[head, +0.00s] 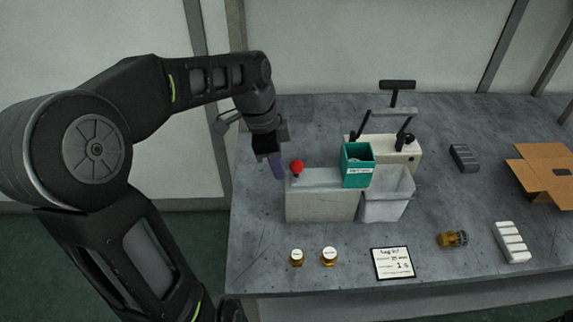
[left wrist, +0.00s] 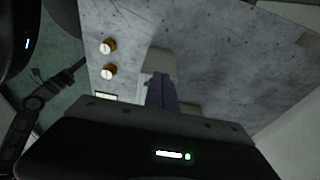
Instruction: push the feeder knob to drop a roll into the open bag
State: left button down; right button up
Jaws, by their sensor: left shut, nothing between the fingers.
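The red feeder knob (head: 296,167) stands at the left end of the pale feeder block (head: 320,207). My left gripper (head: 277,166) is shut and empty, pointing down just left of the knob. Whether it touches the knob cannot be told. In the left wrist view the shut fingers (left wrist: 160,92) cover part of the feeder, and the knob is not visible. A teal box (head: 357,164) with a white label sits at the feeder's right end. The open, translucent bag (head: 385,207) hangs beside it; its inside cannot be made out.
Two amber jars with white lids (head: 296,257) (head: 329,256) and a sign card (head: 393,263) stand in front. A white machine (head: 385,148) is behind. An amber jar lying down (head: 453,239), a white ribbed block (head: 512,242), a dark block (head: 463,157) and an open carton (head: 545,174) lie right.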

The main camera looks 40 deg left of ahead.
pick_arm(q)
jog(key=shift+s+a, duration=0.8)
jog(key=shift+a, duration=0.3)
notch_tip(320, 180, up, 8)
jog(key=p, duration=0.6)
dwell(0.8)
